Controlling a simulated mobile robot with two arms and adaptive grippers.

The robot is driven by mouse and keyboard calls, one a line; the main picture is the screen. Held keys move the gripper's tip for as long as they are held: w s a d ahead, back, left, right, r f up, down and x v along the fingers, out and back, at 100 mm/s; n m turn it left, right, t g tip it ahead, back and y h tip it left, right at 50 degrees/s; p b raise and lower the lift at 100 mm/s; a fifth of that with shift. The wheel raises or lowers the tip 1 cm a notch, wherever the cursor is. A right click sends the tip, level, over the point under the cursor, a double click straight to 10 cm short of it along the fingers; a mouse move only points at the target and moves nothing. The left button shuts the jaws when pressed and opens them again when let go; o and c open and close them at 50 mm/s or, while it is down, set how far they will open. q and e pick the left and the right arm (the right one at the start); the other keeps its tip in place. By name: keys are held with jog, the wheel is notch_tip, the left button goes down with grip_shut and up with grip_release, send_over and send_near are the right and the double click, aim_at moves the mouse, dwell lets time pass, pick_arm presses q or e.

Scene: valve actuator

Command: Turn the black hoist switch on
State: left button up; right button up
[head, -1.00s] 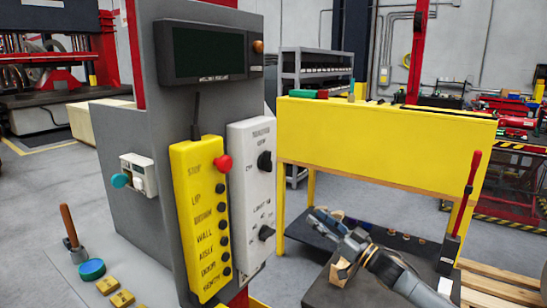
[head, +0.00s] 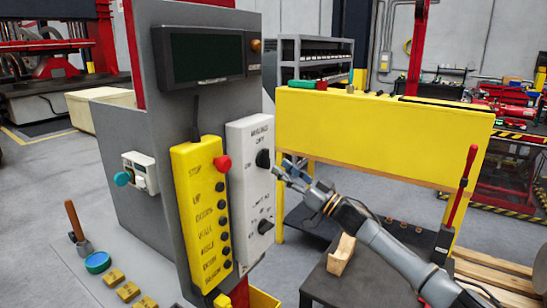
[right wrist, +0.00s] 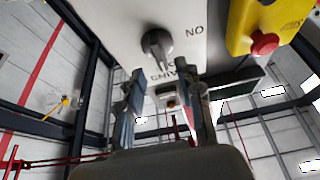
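A white switch panel (head: 250,195) stands upright on the grey cabinet. It carries an upper black rotary knob (head: 263,158) and a lower black rotary knob (head: 264,226); the small lettering does not let me tell for sure which is the hoist switch. My right gripper (head: 284,172) is just right of the upper knob. In the right wrist view a black knob (right wrist: 157,43) shows on the white panel beyond my two spread fingers (right wrist: 166,85). The gripper is open, with nothing between the fingers, and looks apart from the knob. My left gripper is not in view.
A yellow button pendant (head: 204,215) with a red stop button (head: 222,163) is left of the white panel. A dark screen (head: 210,52) is above. A yellow bench panel (head: 380,135) and a dark table with a wooden block (head: 341,254) are to the right.

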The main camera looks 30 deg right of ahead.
aim_at(270, 159)
jog(key=shift+p+x, duration=0.65)
jog(key=shift+x, duration=1.6)
jog(key=shift+a, duration=0.1)
jog(key=shift+f, duration=0.1)
grip_shut()
